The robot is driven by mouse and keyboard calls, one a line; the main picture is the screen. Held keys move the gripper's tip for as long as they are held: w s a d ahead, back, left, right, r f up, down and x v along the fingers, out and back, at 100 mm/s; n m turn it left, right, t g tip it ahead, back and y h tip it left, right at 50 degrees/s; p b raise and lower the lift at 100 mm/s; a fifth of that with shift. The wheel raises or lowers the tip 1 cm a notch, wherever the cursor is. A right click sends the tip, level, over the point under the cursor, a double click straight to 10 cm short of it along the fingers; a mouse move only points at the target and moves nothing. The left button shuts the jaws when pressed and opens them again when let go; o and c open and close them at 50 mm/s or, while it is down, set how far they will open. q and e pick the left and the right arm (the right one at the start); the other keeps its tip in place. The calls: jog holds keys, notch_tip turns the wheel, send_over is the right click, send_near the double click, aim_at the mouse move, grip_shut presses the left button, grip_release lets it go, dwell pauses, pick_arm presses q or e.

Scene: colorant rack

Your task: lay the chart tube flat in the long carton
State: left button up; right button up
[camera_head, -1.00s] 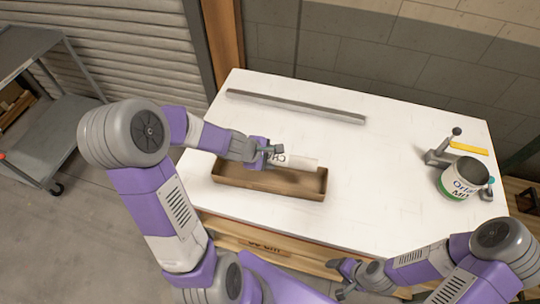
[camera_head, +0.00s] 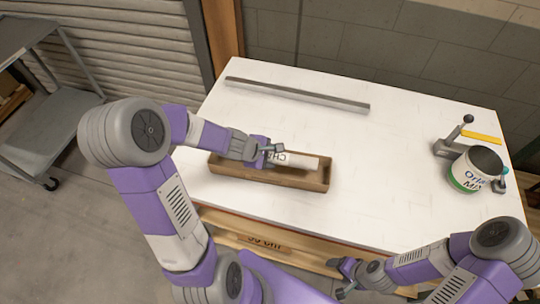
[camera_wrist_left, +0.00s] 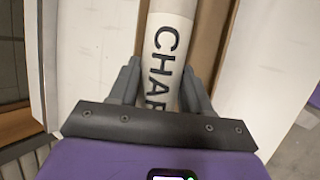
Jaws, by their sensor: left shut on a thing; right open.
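The white chart tube (camera_head: 293,161) with dark lettering lies level, lengthwise over the long brown carton (camera_head: 257,178). My left gripper (camera_head: 272,152) is shut on the tube near its left end. In the left wrist view the tube (camera_wrist_left: 165,55) runs away between the two fingers (camera_wrist_left: 158,85), with brown carton on both sides of it. The tube appears within the carton's outline, but I cannot tell whether it touches the carton's floor. My right gripper (camera_head: 347,272) is open and empty in front of the table's front edge.
A long grey bar (camera_head: 297,95) lies along the back of the white table (camera_head: 390,170). A paint can (camera_head: 474,169), a grey clamp-like device (camera_head: 450,146) and a yellow strip (camera_head: 482,137) are at the right. The table's middle is clear. A grey cart (camera_head: 50,125) stands at the left.

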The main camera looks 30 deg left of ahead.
pick_arm(q)
jog(key=o, duration=1.2)
jog(key=shift+c, duration=0.2)
jog(key=shift+r, duration=0.1)
jog(key=p+v, duration=0.4)
jog(key=v, duration=0.3)
jog(key=shift+s+r+p, duration=0.15)
jog(key=shift+p, duration=0.2)
